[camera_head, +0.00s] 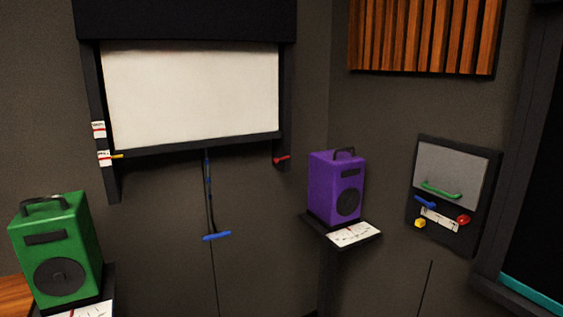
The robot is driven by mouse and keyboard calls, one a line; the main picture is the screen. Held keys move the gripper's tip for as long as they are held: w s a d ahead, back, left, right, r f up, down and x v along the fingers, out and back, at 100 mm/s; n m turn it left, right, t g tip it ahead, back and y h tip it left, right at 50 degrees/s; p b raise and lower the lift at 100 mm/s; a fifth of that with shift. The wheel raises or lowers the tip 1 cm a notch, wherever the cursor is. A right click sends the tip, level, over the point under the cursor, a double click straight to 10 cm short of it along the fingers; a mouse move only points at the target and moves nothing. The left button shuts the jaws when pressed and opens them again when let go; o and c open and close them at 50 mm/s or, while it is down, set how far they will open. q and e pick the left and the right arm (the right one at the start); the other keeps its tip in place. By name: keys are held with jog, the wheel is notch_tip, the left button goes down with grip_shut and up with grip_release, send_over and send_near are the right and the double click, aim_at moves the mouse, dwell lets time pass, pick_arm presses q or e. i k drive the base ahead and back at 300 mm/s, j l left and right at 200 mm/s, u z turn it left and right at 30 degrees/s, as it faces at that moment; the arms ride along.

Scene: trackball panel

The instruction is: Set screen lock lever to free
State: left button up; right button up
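A white projection screen (190,98) hangs in a dark frame on the left wall. A small red lever (281,159) sits at the lower right end of the frame, pointing right and slightly up. A small yellow lever or pointer (116,156) sits at the lower left, beside a white label with a red line (104,158). Another white label (98,129) is just above it. I cannot tell which part is the lock lever or read its setting. A cord with a blue handle (216,236) hangs below the screen. Neither of my grippers is in view.
A green speaker (58,249) stands at the lower left. A purple speaker (338,187) stands on a dark shelf with a white dial card (353,234). A wall panel (448,238) at right has a green handle (440,190), a blue lever (425,202), a red knob (463,219) and a yellow knob (420,223).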

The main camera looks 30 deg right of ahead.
aim_at(274, 160)
jog(key=i+j+z, duration=0.1)
jog(key=i+z, duration=0.3)
jog(key=i+j+z, duration=0.15)
jog(key=z, duration=0.2)
jog(key=i+j+z, duration=0.4)
jog(key=k+l, duration=0.05)
jog(key=l, duration=0.05)
